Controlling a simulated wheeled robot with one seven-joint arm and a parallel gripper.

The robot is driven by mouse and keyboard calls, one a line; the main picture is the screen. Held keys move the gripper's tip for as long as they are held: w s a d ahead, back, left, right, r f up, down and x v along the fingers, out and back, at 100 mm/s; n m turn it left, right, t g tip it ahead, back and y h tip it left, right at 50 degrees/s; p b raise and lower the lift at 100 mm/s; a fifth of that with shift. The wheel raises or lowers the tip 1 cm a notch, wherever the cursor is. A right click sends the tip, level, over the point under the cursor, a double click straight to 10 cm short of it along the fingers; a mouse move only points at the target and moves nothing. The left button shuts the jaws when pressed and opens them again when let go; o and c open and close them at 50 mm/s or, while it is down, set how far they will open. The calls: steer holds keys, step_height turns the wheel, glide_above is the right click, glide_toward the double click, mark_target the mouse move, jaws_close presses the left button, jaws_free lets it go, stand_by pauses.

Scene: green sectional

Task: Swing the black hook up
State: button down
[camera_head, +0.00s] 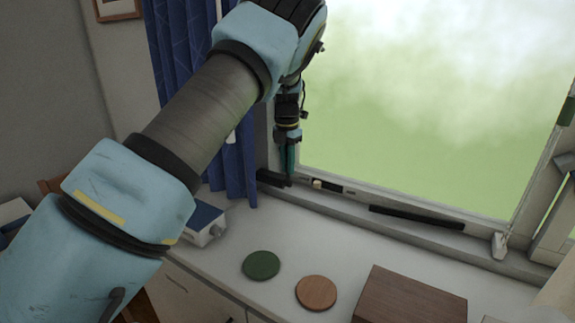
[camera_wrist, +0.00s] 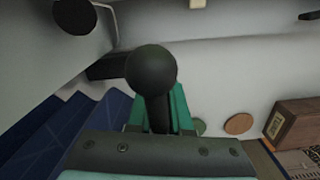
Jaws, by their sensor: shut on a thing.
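My gripper (camera_head: 289,174) points down at the lower left corner of the window frame, beside the blue curtain. Its teal fingers also show in the wrist view (camera_wrist: 158,122). They are shut on the black hook (camera_wrist: 151,72), whose round dark end stands out between them toward the camera. The stem runs down between the fingers, and its lower part is hidden by them and by the gripper body. In the head view a short black piece (camera_head: 270,178) lies at the fingertips on the sill; I cannot tell there where the hook ends and its mount begins.
The blue curtain (camera_head: 232,150) hangs close left of my gripper. A long black bar (camera_head: 415,218) lies along the sill to the right. Below, the white counter (camera_head: 230,270) holds a green disc (camera_head: 261,265), an orange-brown disc (camera_head: 316,293) and a wooden box (camera_head: 412,298).

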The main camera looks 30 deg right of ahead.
steer(key=shift+d+f+y, duration=0.1)
steer(key=shift+d+y, duration=0.15)
steer(key=shift+y, duration=0.05)
steer(key=c, duration=0.9)
jaws_free()
steer(key=shift+o, duration=0.2)
step_height(320, 180, up, 11)
steer(key=b, duration=0.3)
steer(key=shift+w+f+b, duration=0.1)
steer(key=shift+b, duration=0.25)
